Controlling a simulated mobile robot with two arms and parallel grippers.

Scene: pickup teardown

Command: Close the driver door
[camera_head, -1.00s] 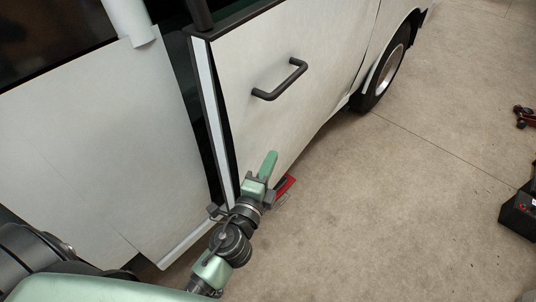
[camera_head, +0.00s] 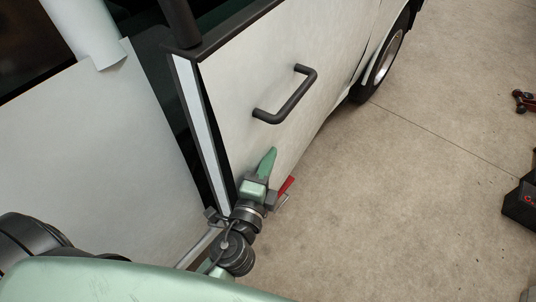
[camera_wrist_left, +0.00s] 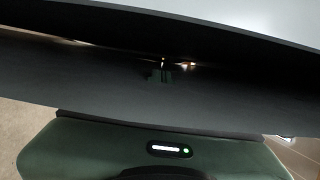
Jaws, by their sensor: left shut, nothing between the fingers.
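The white driver door (camera_head: 300,45) stands ajar in the head view, with its dark-trimmed edge (camera_head: 203,125) toward me and a dark gap between it and the white body panel to its left. A black bar handle (camera_head: 287,95) is on its outer face. My left gripper (camera_head: 268,160) is shut and empty, low at the door's outer face below the handle. It overlaps the lower panel; whether it touches I cannot tell. My right gripper is not in view.
The white body panel (camera_head: 90,150) fills the left. A wheel (camera_head: 388,60) stands beyond the door. The concrete floor (camera_head: 400,190) between is clear.

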